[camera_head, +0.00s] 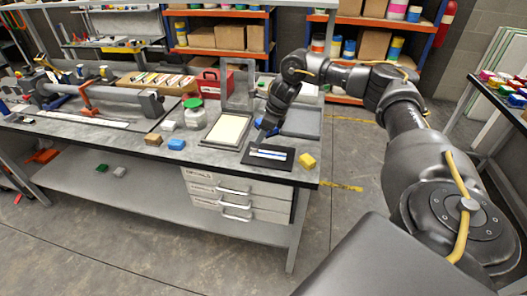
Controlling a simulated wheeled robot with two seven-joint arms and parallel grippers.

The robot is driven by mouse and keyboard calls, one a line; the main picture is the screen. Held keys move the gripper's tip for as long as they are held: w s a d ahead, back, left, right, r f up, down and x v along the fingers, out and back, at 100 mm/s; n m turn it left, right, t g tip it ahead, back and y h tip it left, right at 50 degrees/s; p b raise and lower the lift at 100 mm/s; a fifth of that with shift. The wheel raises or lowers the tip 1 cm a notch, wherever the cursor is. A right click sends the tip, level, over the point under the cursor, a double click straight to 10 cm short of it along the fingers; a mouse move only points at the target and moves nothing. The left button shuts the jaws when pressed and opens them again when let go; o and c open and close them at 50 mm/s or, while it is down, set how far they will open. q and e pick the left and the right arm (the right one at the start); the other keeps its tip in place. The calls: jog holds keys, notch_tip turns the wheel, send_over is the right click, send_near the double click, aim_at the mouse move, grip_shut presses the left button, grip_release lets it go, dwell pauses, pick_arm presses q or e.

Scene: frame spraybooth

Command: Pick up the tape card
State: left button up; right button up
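A flat black card with a white and blue strip across it (268,155), which looks like the tape card, lies near the front right corner of the grey workbench (110,143). My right gripper (266,130) comes down from above and behind it. The fingers point down close to the card's far edge. They are small and dark here, so I cannot tell whether they touch the card or how far apart they are. My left gripper is not in view.
A yellow block (307,161) sits right of the card. A tray with a cream sheet (228,130), a blue block (176,144) and a green-lidded jar (194,112) stand to the left. A red toolbox (213,82) is behind. Drawers (235,190) hang below the bench top.

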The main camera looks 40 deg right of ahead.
aim_at(268, 152)
jog(key=shift+s, duration=0.1)
jog(key=shift+a+f+p, duration=0.15)
jog(key=shift+f+p, duration=0.15)
jog(key=shift+p, duration=0.05)
jog(key=p+x, duration=0.1)
jog(key=x, duration=0.2)
jog(key=shift+a+f, duration=0.2)
jog(key=shift+f, duration=0.5)
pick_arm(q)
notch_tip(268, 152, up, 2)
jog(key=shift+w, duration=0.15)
pick_arm(e)
grip_shut()
